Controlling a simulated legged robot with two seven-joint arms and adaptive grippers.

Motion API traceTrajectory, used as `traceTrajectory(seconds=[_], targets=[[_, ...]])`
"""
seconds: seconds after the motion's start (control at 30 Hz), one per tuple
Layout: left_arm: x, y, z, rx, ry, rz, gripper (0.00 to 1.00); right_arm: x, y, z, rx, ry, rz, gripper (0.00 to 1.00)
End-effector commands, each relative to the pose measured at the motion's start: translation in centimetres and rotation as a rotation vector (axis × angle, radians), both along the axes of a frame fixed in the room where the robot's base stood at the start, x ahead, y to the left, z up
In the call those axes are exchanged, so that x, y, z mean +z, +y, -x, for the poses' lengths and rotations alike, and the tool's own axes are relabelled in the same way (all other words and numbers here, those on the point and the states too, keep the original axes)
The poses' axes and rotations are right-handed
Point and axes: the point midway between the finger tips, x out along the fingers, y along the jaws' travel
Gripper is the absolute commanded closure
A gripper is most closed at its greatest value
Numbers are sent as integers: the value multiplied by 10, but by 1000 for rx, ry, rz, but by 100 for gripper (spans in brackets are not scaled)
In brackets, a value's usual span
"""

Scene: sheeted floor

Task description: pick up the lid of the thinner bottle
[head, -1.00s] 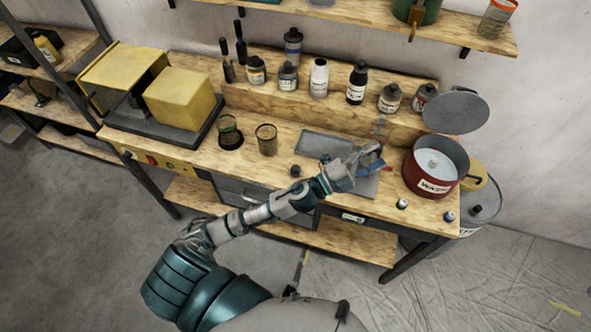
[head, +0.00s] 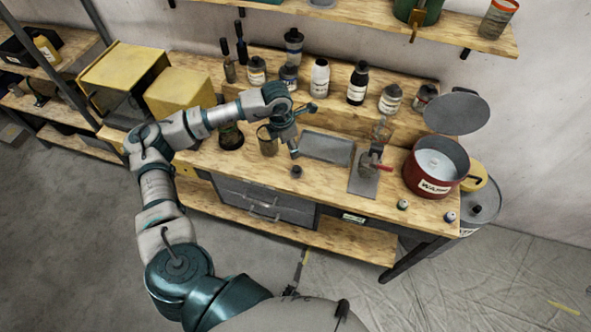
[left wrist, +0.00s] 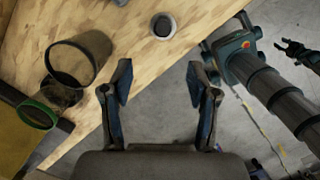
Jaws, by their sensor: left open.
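A small dark round lid (head: 296,171) lies on the bench near its front edge. In the left wrist view a round grey-rimmed cap with a dark middle (left wrist: 163,26) lies on the wood near the edge, ahead of the fingers. My left gripper (head: 293,150) hangs above the bench just behind the lid, pointing down; its fingers (left wrist: 160,80) are apart with nothing between them. Bottles stand along the raised ledge, among them a white one (head: 319,78) and a black one (head: 357,84); I cannot read which is thinner. My right gripper (left wrist: 298,52) shows small at right.
Two mesh cups stand left of the lid, one (head: 268,141) close to my left gripper. A grey tray (head: 328,148), a red-handled tool on a plate (head: 363,183) and a red pot (head: 431,185) are to the right. Two small caps (head: 403,204) (head: 450,216) lie at the front right.

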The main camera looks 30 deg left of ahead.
Motion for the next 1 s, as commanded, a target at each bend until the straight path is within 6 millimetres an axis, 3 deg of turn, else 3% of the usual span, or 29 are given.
traceTrajectory(seconds=[0.3,0.57,0.8,1.0], targets=[[-68,-6,-8,-3,1,4,41,11,-3,-1,1,-2,3,60],[-91,-7,-11,-3,0,4,41,15,-6,-1,2,-1,7,60],[-126,-12,-15,-3,0,6,41,24,-5,-2,3,-2,6,60],[-136,-12,-16,-2,-2,4,41,24,-4,-2,2,-2,6,60]])
